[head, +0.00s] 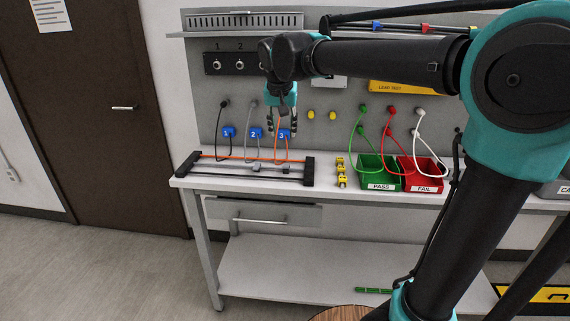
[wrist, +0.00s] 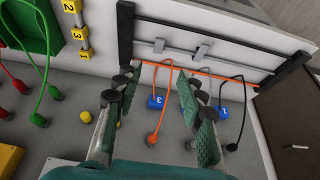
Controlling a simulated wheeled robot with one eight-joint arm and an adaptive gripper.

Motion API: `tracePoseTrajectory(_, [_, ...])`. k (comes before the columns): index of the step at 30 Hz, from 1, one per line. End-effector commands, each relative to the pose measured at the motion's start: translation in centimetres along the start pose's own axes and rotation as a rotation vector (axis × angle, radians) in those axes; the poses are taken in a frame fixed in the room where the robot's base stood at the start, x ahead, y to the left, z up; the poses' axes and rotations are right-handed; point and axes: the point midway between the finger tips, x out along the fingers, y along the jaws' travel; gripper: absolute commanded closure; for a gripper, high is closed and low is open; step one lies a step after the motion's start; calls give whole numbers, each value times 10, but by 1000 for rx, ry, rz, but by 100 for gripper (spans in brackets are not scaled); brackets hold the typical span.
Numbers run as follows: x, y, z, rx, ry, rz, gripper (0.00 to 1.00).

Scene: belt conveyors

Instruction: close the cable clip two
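My gripper (head: 282,128) points down in front of the grey panel, close to the blue tag marked 3 (head: 283,135). In the wrist view its fingers (wrist: 155,100) are spread apart with nothing gripped; the orange cable (wrist: 152,133) and blue tag 3 show between them, farther off. The blue tag marked 2 (head: 256,133) is on the grey cable, just left of my gripper.
The rack (head: 309,172) with black ends stands on the white bench. Blue tag 1 (head: 229,132) is at the left. Yellow numbered blocks (head: 341,173), a green PASS bin (head: 379,184) and a red FAIL bin (head: 426,186) stand to the right.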

Motion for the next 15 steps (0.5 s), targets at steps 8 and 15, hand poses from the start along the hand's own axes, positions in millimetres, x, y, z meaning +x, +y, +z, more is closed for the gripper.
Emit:
tracePoseTrajectory(8, [49,0,0,-3,2,1,60])
tracePoseTrajectory(15, [97,0,-1,-4,2,2,60])
